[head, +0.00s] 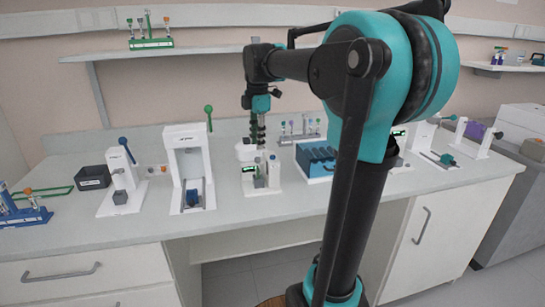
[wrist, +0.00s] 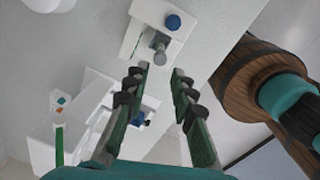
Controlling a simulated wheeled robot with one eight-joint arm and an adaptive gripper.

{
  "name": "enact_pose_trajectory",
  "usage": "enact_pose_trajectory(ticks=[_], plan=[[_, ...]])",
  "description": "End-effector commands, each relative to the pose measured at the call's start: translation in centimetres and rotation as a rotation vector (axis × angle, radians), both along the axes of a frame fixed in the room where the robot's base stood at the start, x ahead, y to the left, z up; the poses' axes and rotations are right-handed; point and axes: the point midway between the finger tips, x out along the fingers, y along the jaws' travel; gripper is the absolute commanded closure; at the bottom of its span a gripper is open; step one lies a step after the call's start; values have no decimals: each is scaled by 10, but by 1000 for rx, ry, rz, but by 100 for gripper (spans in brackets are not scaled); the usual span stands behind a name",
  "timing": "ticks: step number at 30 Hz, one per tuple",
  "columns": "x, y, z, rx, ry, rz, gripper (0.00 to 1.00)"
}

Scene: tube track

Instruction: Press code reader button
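A small white device (head: 271,187), which looks like the code reader, stands near the front of the bench in the head view. In the wrist view the white device (wrist: 134,36) carries a round blue button (wrist: 173,22) and a grey upright cylinder (wrist: 159,44). My gripper (head: 257,143) hangs pointing down above and slightly behind the device in the head view. In the wrist view my gripper (wrist: 162,68) has its two fingers apart with nothing between them. The fingertips point toward the device and do not visibly touch it.
To the left stands a white frame with a green-knobbed lever (head: 209,120). A white round-topped thing (head: 245,150) is close to my gripper. Clear bench lies along the front edge.

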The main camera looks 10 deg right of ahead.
Motion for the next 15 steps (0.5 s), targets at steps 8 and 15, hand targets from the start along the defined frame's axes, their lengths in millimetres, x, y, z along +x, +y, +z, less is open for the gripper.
enact_pose_trajectory(ticks=[8, 15], plan=[[0, 0, 0, 0, 0, 0, 100], [0, 0, 0, 0, 0, 0, 100]])
